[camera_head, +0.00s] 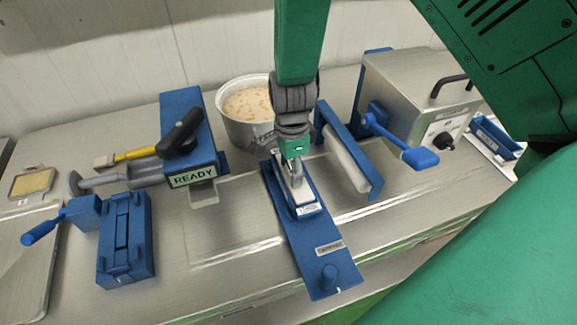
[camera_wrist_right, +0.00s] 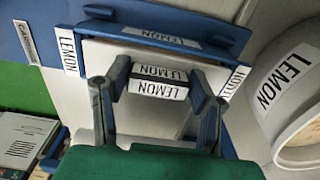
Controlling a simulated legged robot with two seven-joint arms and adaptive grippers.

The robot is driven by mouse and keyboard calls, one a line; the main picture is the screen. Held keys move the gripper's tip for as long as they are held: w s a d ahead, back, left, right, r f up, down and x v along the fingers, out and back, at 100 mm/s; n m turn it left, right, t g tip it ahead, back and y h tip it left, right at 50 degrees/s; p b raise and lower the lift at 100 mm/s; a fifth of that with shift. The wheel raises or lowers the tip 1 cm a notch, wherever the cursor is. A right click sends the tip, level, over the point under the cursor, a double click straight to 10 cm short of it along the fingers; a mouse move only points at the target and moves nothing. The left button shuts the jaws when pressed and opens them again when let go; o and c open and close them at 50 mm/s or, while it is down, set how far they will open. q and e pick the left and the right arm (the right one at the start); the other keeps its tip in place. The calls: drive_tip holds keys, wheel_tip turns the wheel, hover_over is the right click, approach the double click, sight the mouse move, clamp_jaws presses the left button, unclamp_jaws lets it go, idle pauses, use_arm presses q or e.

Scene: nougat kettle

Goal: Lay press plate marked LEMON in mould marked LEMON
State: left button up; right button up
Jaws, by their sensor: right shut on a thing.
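My right gripper (camera_head: 295,180) points down over a small tray-like mould on the blue board (camera_head: 315,250). In the right wrist view, my right gripper (camera_wrist_right: 158,82) is shut on the press plate's LEMON-marked grip (camera_wrist_right: 158,90). A pale flat surface (camera_wrist_right: 112,62) spreads around the grip, inside the blue-edged mould (camera_wrist_right: 180,40) marked LEMON on its edge. More LEMON labels show at both sides. I cannot tell whether the plate rests in the mould or hangs just above it. My left gripper is not in view.
A pot (camera_head: 242,108) of pale nougat stands behind; a LEMON-marked white vessel (camera_wrist_right: 290,105) is close at right. A READY-marked machine (camera_head: 190,135) and blue fixture (camera_head: 125,240) stand left.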

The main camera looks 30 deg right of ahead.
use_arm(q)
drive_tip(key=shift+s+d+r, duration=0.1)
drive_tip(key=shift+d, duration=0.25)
use_arm(e)
drive_tip(key=shift+d, duration=0.3)
drive_tip(key=o, duration=1.2)
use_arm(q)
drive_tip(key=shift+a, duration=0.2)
use_arm(e)
drive_tip(key=shift+o, duration=0.4)
drive_tip(key=shift+a, duration=0.2)
drive_tip(key=o, duration=0.4)
drive_tip(key=shift+a, duration=0.1)
